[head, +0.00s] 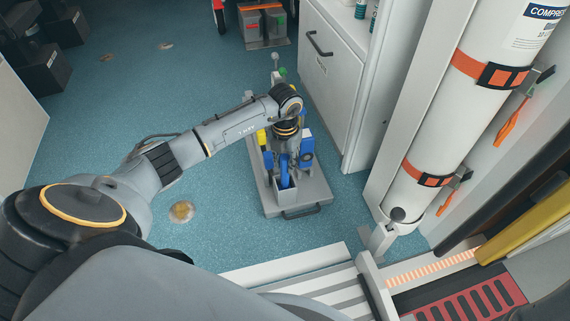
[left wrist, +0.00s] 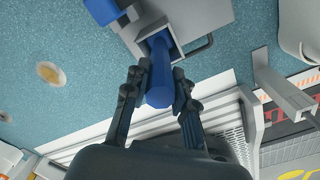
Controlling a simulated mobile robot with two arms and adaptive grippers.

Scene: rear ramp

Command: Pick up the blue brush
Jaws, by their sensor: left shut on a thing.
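The blue brush (head: 284,173) stands with its lower end in an open grey box (head: 286,197) on a grey trolley. In the left wrist view the brush's blue handle (left wrist: 160,78) points toward the camera, its far end inside the box (left wrist: 146,46). My left gripper (left wrist: 158,88) has a finger on each side of the handle and is shut on it. In the head view my left gripper (head: 285,152) is above the box, partly hidden by its own wrist. The brush's lower end is hidden in the box. My right gripper is not in view.
The trolley (head: 310,195) has a handle at its near end and carries yellow and blue items. A white cabinet (head: 330,80) stands right of it. A strapped white cylinder (head: 440,120) is further right. Ramp slats (head: 320,280) lie in front. The blue floor at left is mostly clear.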

